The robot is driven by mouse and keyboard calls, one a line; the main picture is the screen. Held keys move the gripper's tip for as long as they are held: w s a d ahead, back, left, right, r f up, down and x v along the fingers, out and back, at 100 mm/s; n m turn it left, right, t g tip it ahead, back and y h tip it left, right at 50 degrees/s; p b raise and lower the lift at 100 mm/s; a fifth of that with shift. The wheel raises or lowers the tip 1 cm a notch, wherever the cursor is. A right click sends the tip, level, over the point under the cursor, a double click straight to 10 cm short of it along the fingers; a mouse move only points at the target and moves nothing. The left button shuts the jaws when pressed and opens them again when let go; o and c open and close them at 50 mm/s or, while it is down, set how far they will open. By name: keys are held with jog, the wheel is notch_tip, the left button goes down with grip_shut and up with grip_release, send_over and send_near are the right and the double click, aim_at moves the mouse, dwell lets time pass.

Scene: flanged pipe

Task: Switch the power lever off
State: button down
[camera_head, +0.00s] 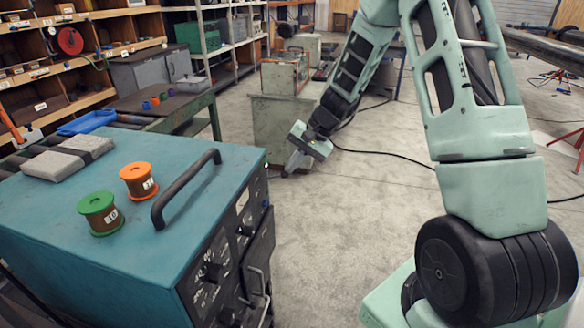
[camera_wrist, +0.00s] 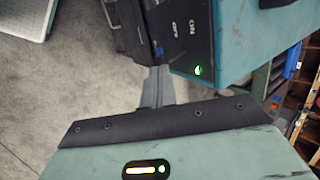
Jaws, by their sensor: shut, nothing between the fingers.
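The blue machine (camera_head: 130,180) stands at left in the head view, its dark front panel (camera_head: 222,265) facing right and seen at a steep angle. In the wrist view the panel (camera_wrist: 190,30) bears ON and OFF marks and a lit green lamp (camera_wrist: 197,70). I cannot clearly make out the power lever; it may be among the dark parts by the marks. My gripper (camera_head: 291,168) is shut and empty, just beyond the panel's far end in the head view. In the wrist view its fingertips (camera_wrist: 161,70) overlap the panel's lower edge near OFF; I cannot tell whether they touch.
On the machine's top are an orange spool (camera_head: 139,180), a green spool (camera_head: 100,213), a grey block (camera_head: 68,157) and a black handle (camera_head: 186,188). A green cabinet (camera_head: 275,135) stands behind my gripper. A black cable (camera_head: 385,155) crosses the otherwise open floor.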

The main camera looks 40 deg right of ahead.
jog(key=shift+f+b, duration=0.25)
jog(key=shift+b, duration=0.05)
notch_tip(320, 180, down, 7)
jog(key=s+d+n+t+y+b, duration=0.1)
jog(key=t+y+b, duration=0.4)
jog(key=b, duration=2.1)
jog(key=shift+s+r+t, duration=0.15)
jog(key=shift+s+t, duration=0.15)
jog(key=shift+t, duration=0.1)
jog(key=shift+d, duration=0.1)
jog(key=shift+r+p, duration=0.3)
jog(key=shift+r, duration=0.45)
